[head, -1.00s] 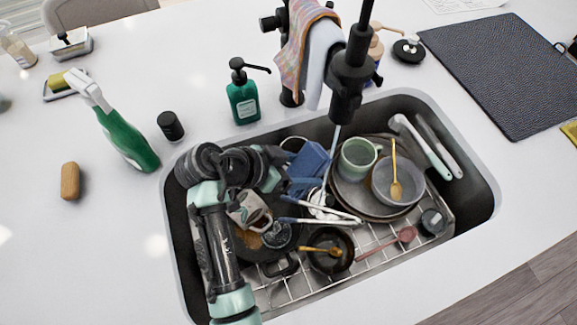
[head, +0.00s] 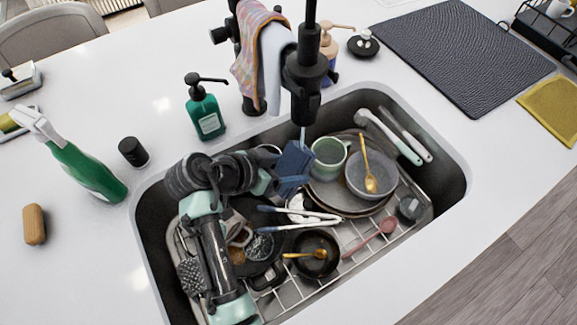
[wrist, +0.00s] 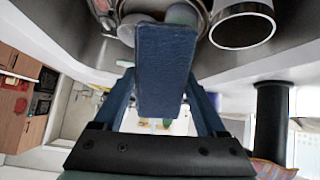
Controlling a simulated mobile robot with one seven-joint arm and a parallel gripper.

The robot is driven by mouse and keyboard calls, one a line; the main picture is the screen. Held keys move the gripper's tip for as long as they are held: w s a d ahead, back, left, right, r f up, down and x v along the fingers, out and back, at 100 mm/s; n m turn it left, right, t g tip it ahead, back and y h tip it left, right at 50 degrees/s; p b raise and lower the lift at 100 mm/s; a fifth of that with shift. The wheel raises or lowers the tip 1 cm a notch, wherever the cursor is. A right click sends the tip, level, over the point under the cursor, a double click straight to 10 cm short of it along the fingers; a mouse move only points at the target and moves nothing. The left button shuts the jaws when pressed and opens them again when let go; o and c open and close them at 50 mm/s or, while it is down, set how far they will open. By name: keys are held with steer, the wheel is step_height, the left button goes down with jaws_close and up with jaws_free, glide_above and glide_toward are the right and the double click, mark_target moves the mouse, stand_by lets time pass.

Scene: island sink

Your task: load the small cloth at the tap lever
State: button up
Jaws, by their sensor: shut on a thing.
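My gripper (wrist: 158,100) is shut on a dark blue, flat, block-like thing (wrist: 163,65); I cannot tell whether it is folded cloth or a sponge. In the head view this blue thing (head: 294,165) is over the sink, close below the black tap spout (head: 305,80), with a thin water stream beside it.
The sink holds plates, a green mug (head: 328,152), a grey bowl (head: 365,180), a small black pan (head: 312,258) and utensils. A green soap dispenser (head: 205,112) and a spray bottle (head: 85,172) stand on the left counter. A black mat (head: 465,50) lies right.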

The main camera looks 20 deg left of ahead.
steer(key=shift+a, duration=0.1)
steer(key=s+a+p, duration=0.1)
steer(key=s+a, duration=0.4)
steer(key=s, duration=0.1)
stand_by(0.5)
steer(key=shift+s, duration=0.1)
stand_by(1.1)
steer(key=p+v, duration=0.4)
steer(key=v, duration=0.2)
steer(key=shift+s, duration=0.2)
stand_by(1.2)
